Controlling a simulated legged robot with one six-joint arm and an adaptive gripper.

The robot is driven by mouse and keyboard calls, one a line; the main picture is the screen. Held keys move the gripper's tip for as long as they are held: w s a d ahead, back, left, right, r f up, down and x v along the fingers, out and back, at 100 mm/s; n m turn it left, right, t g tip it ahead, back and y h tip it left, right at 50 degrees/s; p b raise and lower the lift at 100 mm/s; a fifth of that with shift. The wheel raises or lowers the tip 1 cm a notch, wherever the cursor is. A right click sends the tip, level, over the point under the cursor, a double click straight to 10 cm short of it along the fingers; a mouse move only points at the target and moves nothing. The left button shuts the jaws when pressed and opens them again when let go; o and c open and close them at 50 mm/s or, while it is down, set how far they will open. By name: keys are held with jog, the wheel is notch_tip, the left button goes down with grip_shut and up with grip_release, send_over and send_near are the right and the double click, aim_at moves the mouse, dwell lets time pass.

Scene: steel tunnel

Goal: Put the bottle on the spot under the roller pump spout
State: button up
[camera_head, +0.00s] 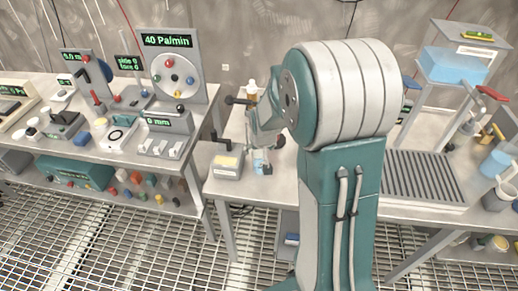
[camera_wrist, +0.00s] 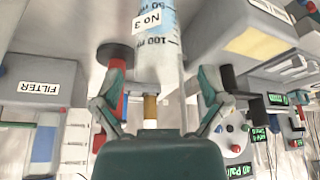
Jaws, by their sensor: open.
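My gripper (camera_head: 262,160) reaches down over the middle bench, partly hidden behind my arm. In the wrist view my gripper (camera_wrist: 158,112) has its two teal fingers spread apart. A clear graduated vessel (camera_wrist: 157,65) labelled "No 3", with blue toward the top of the picture, lies straight ahead of the fingers. It may be the bottle. A small brown-yellow piece (camera_wrist: 150,108) shows between the fingers; I cannot tell whether it belongs to the vessel or whether anything touches it. I cannot make out the roller pump spout or its spot for certain.
A left bench holds a dial panel (camera_head: 178,75) reading "40 Pa/min" and several small instruments. A yellow-topped box (camera_head: 228,164) stands at the middle bench's front edge. At right are a ribbed grey tray (camera_head: 425,178), a raised blue tank (camera_head: 455,66) and jugs (camera_head: 498,163).

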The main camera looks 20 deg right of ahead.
jog(key=shift+r, duration=0.1)
jog(key=v, duration=1.2)
jog(key=s+a+r+n, duration=0.1)
jog(key=s+a+r, duration=0.3)
jog(key=s, duration=0.5)
jog(key=s+a+r+n+t+y, duration=0.1)
jog(key=s+a+r, duration=0.3)
jog(key=s, duration=0.6)
jog(key=shift+s+a, duration=0.25)
jog(key=shift+a, duration=0.25)
